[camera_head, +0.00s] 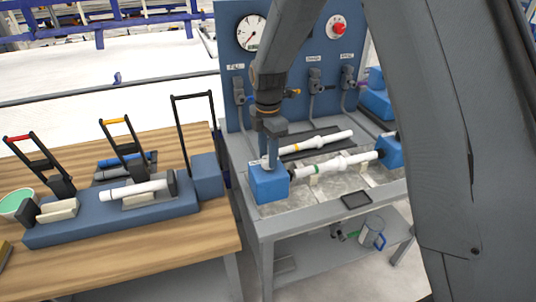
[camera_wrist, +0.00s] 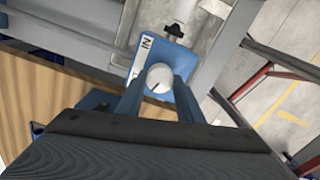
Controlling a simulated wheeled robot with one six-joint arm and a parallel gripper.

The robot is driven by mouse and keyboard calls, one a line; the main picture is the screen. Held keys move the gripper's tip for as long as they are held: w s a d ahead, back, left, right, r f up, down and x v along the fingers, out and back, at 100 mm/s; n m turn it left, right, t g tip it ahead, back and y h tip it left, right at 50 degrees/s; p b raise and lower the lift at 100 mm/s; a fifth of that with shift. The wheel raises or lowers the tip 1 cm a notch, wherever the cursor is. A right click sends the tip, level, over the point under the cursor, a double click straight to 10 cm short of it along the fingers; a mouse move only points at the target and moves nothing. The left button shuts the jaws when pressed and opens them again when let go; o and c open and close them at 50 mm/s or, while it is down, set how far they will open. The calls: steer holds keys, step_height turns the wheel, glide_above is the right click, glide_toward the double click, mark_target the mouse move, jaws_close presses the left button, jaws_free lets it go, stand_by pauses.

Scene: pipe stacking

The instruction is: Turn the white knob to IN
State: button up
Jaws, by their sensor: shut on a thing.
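The white knob (camera_wrist: 159,77) sits on top of a blue block with an "IN" label (camera_wrist: 147,45) beside it in the wrist view. A dark pointer line shows on the knob; it does not point at the label in this view. My gripper (camera_wrist: 160,84) is shut on the knob, one finger on each side. In the head view my gripper (camera_head: 271,160) reaches down onto the blue block (camera_head: 268,187) at the near left of the bench, and the knob is mostly hidden there by the fingers.
A white pipe (camera_head: 335,164) runs from the block to another blue block (camera_head: 390,151). A second white pipe (camera_head: 315,142) lies behind. A blue panel (camera_head: 310,40) with a gauge and valves stands at the back.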

steer(key=m, duration=0.7)
steer(key=shift+m, duration=0.3)
steer(key=m, duration=0.3)
steer(key=shift+m, duration=0.3)
steer(key=m, duration=0.3)
steer(key=shift+m+p, duration=0.3)
steer(key=m, duration=0.7)
steer(key=shift+w+r, duration=0.1)
steer(key=m, duration=0.3)
steer(key=shift+m+p, duration=0.35)
steer(key=shift+m, duration=2.05)
